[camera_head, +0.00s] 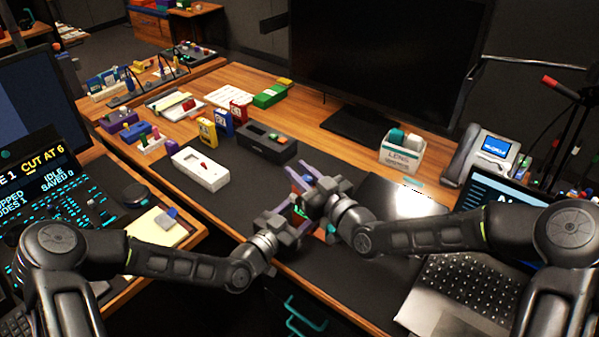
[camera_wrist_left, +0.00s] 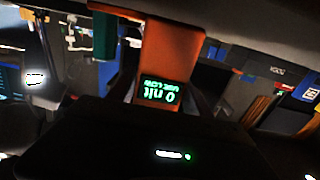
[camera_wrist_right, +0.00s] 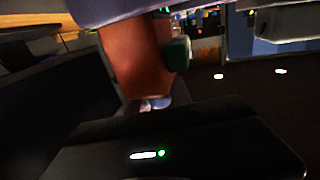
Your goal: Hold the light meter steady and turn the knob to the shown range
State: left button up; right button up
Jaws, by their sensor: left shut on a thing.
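The light meter (camera_wrist_left: 170,50) is an orange-red body with a small lit display. In the left wrist view its green text is upside down and seems to read "0 nit" with "USE LOW" beneath. My left gripper (camera_head: 285,220) is shut on the meter and holds it above the desk's front part. A dark green block, apparently the knob (camera_wrist_right: 178,55), sticks out from the meter's side in the right wrist view. My right gripper (camera_head: 312,190) is close against the meter in the head view.
A white box (camera_head: 200,168) and a black box (camera_head: 269,142) stand on the dark mat behind the grippers. A laptop (camera_head: 465,290) lies at the right, near a desk phone (camera_head: 482,157) and a lens-cloth box (camera_head: 402,155). A large monitor (camera_head: 375,60) stands behind.

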grip_shut()
dwell(0.3)
jog(key=shift+m+t+h, duration=0.4)
jog(key=shift+m+h, duration=0.1)
jog(key=shift+h, duration=0.1)
jog(key=shift+w+d+m+t+h, duration=0.1)
jog(key=shift+m+t+h, duration=0.65)
jog(key=shift+h, duration=0.35)
jog(key=shift+w+d+m+t+h, duration=0.1)
jog(key=shift+d+m+t+h, duration=0.15)
jog(key=shift+m+h, duration=0.4)
jog(key=shift+w+d+m+t+h, duration=0.15)
jog(key=shift+m+h, duration=0.25)
jog(key=shift+h, duration=0.45)
jog(key=shift+s, duration=0.1)
jog(key=shift+o, duration=2.3)
grip_release()
